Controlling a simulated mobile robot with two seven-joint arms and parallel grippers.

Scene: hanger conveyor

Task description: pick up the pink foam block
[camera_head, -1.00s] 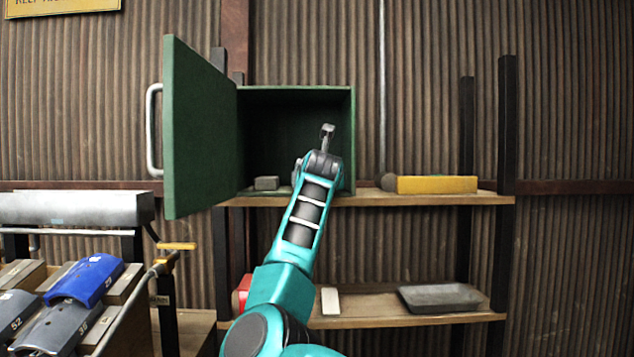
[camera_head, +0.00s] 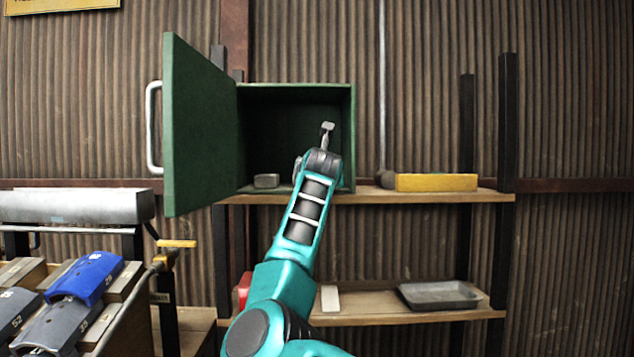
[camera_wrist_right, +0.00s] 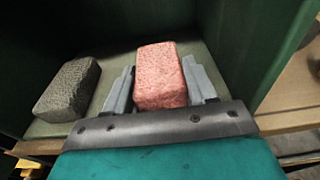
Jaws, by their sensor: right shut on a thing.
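The pink foam block (camera_wrist_right: 160,76) is a speckled pink brick in the right wrist view, inside the green cabinet (camera_head: 352,135). My right gripper (camera_wrist_right: 164,84) has one grey finger on each side of it and is shut on it. The block appears to be at the cabinet floor; whether it is lifted clear I cannot tell. In the head view my right arm reaches into the cabinet and hides the block and the fingers. My left gripper is not in view.
A dark grey block (camera_wrist_right: 68,90) lies left of the pink one; it also shows in the head view (camera_head: 266,181). The cabinet door (camera_head: 200,130) stands open at left. A yellow block (camera_head: 437,182) sits right on the shelf. A grey tray (camera_head: 440,295) is below.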

